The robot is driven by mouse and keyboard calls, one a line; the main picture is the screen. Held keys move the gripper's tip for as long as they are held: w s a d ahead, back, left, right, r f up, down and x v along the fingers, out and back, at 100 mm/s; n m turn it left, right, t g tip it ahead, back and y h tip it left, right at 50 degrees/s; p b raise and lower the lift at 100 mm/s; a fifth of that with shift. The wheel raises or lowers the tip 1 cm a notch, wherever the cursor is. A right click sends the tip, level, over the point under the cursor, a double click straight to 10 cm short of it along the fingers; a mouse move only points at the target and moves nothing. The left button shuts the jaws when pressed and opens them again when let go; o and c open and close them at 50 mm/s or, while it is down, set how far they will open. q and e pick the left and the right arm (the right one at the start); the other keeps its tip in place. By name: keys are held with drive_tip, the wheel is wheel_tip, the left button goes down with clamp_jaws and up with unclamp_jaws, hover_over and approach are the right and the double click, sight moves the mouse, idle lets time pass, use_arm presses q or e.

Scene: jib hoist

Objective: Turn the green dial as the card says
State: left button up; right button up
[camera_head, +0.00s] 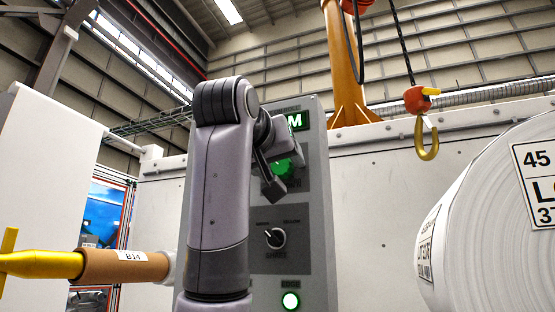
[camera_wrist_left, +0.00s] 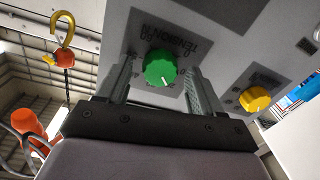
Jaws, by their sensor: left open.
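The green dial (camera_head: 283,168) is on the upper part of a grey control panel (camera_head: 317,215), partly hidden behind my left gripper (camera_head: 272,184). In the left wrist view the green dial (camera_wrist_left: 160,67) sits between the two fingers of my open left gripper (camera_wrist_left: 160,74), with gaps showing on both sides. A small white mark shows at the dial's lower edge in that view. Lettering beside it seems to read TENSION. I cannot make out a card with instructions. My right gripper is not in view.
A yellow dial (camera_wrist_left: 255,98) is on the same panel. A hook (camera_head: 427,140) hangs at right, above a large white roll (camera_head: 495,220). A brown tube (camera_head: 125,266) is at left.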

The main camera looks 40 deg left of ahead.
use_arm(q)
drive_tip(key=c, duration=1.1)
drive_tip(key=shift+o, duration=0.2)
drive_tip(key=shift+m, duration=1.1)
drive_tip(key=m, duration=0.6)
drive_tip(key=shift+f+m, duration=0.1)
drive_tip(key=shift+m, duration=0.2)
